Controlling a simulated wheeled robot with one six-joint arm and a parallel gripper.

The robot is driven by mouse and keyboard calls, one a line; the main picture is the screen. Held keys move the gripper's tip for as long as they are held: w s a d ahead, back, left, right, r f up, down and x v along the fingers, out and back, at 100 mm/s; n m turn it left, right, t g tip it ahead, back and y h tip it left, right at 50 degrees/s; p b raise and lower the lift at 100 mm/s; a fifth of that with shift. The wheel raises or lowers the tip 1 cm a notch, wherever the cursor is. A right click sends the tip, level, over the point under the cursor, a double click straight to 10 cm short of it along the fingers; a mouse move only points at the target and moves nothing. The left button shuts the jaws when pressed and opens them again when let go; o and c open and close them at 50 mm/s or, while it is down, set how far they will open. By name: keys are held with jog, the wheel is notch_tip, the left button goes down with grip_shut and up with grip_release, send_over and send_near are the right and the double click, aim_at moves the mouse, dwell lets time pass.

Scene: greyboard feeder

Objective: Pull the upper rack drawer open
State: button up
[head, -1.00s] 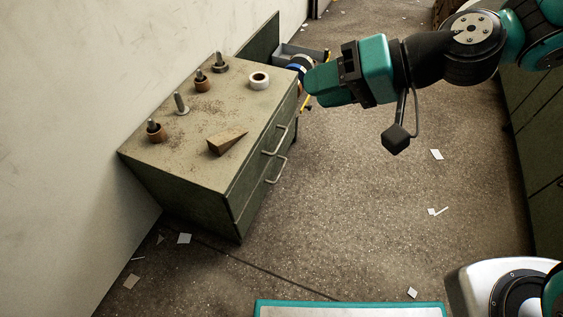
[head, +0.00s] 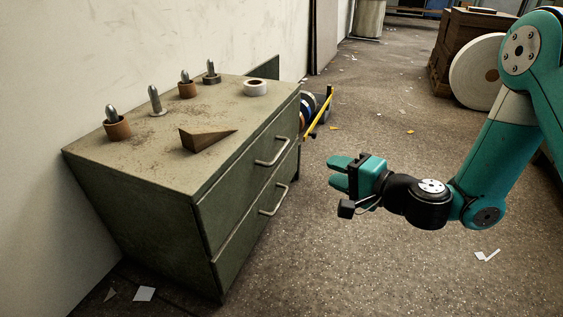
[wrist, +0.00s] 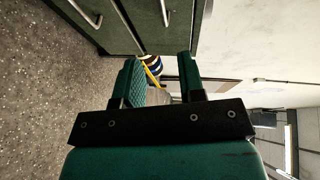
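The green metal cabinet (head: 150,190) stands against the wall at left with two drawers, both flush in its front. The upper drawer (head: 240,175) has a pale bar handle (head: 272,151); the lower drawer (head: 245,230) has a like handle (head: 274,200). My gripper (head: 335,173) is to the right of the cabinet front, apart from both handles, fingers pointing left towards it. In the wrist view its fingers (wrist: 160,75) are spread with nothing held. There the cabinet lies sideways at the top, with the upper handle (wrist: 166,12) and the lower handle (wrist: 86,12) above the fingers.
On the cabinet top are a wooden wedge (head: 205,139), a white tape roll (head: 255,87) and several metal pegs, some in brown collars. Coloured rolls and a yellow bar (head: 319,115) stand past the far end. Open floor (head: 330,260) lies before the drawers.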

aim_at(281, 149)
jog(key=shift+p+x, duration=5.85)
jog(key=shift+x, duration=2.55)
jog(key=shift+s, duration=0.1)
grip_shut()
